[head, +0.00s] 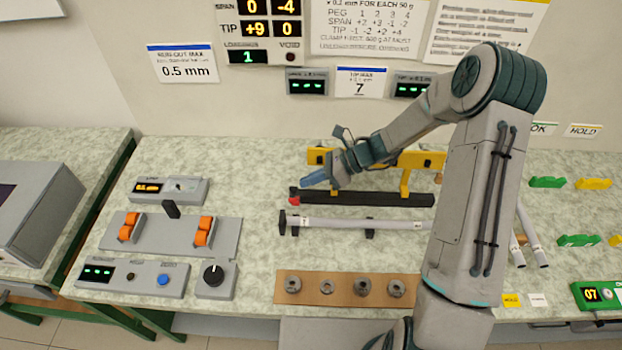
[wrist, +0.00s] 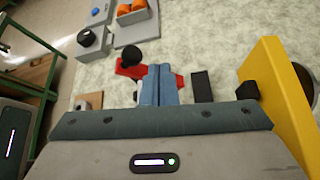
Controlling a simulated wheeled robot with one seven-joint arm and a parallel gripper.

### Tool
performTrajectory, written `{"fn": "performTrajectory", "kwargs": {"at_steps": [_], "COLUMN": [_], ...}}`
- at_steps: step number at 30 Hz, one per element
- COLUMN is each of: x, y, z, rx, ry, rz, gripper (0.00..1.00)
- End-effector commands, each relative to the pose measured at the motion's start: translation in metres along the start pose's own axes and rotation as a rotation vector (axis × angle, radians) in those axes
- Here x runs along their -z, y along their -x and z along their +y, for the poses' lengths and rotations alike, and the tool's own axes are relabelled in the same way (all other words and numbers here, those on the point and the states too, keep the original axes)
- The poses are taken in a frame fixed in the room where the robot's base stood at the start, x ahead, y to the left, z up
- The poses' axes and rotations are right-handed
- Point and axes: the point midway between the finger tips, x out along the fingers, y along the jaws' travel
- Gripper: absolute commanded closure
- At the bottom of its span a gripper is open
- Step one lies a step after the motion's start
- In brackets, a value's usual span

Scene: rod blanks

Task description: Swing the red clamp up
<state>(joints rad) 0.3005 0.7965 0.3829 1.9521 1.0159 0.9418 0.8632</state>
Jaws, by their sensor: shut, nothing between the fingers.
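The red clamp (head: 294,197) is at the left end of a long black bar (head: 370,198) on the bench. It also shows in the wrist view (wrist: 127,71), with a black knob (wrist: 131,55) by it. Red shows on both sides of my fingertips, which cover its middle. My gripper (head: 304,182) has blue fingers pressed together, empty, just above and right of the clamp in the head view. In the wrist view the shut fingers (wrist: 159,70) overlap the clamp. I cannot tell whether they touch it.
A yellow frame (head: 405,180) stands behind and over the bar; it is close on the right in the wrist view (wrist: 275,95). A grey rod (head: 350,223) lies on black supports in front. A brown board (head: 345,290) holds several rings. Control boxes (head: 130,278) stand left.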

Motion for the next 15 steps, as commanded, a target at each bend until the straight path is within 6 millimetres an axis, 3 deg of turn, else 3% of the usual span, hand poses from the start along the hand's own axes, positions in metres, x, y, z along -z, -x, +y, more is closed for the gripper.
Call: {"fn": "performTrajectory", "kwargs": {"at_steps": [15], "x": [-0.012], "y": [0.007], "z": [0.003], "rx": [0.0], "ry": [0.0], "rz": [0.0], "gripper": [1.0]}}
